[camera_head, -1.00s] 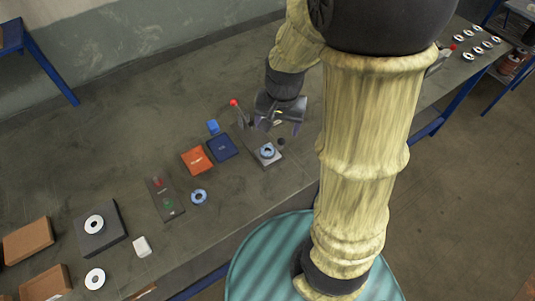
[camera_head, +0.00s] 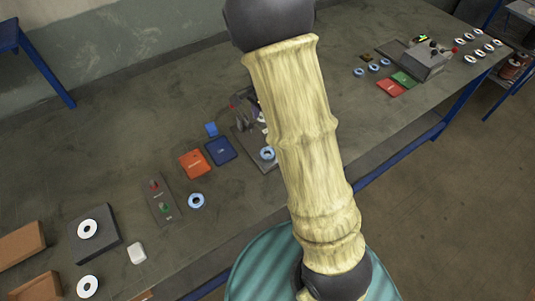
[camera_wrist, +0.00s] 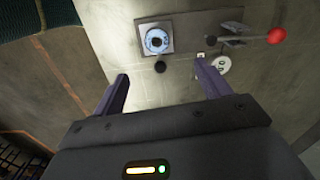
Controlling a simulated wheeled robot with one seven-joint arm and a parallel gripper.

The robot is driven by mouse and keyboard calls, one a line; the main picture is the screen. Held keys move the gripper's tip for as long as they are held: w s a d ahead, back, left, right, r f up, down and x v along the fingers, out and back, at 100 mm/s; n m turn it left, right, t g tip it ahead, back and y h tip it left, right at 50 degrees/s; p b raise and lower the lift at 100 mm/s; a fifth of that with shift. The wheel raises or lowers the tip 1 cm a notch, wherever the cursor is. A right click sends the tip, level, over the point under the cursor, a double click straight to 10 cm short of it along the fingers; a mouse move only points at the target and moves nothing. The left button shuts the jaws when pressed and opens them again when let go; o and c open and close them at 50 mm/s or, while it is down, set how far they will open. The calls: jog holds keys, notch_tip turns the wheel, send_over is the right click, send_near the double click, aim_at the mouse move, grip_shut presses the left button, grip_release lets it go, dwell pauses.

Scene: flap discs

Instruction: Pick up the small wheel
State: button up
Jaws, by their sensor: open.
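A small blue-rimmed wheel (camera_wrist: 156,41) lies on a square metal plate (camera_wrist: 181,33) in the wrist view, and this wheel also shows in the head view (camera_head: 267,154), close beside my arm. My gripper (camera_wrist: 162,86) is open and empty, its two fingers apart, with the wheel beyond the fingertips and not between them. In the head view my arm hides most of the gripper. Another small blue wheel (camera_head: 197,201) lies loose on the table, right of the button panel. Which one the task means, I cannot tell.
A lever with a red knob (camera_wrist: 277,35) stands beside the plate. Blue (camera_head: 220,151) and orange (camera_head: 194,163) pads lie left of it. Larger white wheels (camera_head: 88,229) sit at lower left. A grey machine (camera_head: 424,61) with several blue wheels stands at right.

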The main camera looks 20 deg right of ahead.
jog(key=p, duration=0.1)
send_over(267, 150)
jog(key=f, duration=0.9)
jog(key=shift+s+a+f, duration=0.2)
jog(key=shift+s+a, duration=0.05)
jog(key=shift+s, duration=0.1)
jog(key=shift+s+d+f+p, duration=0.1)
jog(key=shift+f+p, duration=0.2)
jog(key=shift+f, duration=0.55)
jog(key=shift+s+a+f+p, duration=0.1)
jog(key=shift+f+p, duration=0.15)
jog(key=shift+f, duration=0.6)
jog(key=shift+s+d+f+p, duration=0.1)
jog(key=shift+f+p, duration=0.2)
jog(key=shift+f, duration=0.55)
jog(key=c, duration=1.1)
jog(key=shift+r, duration=0.1)
notch_tip(267, 150, up, 10)
jog(key=b, duration=0.1)
jog(key=shift+b, duration=0.3)
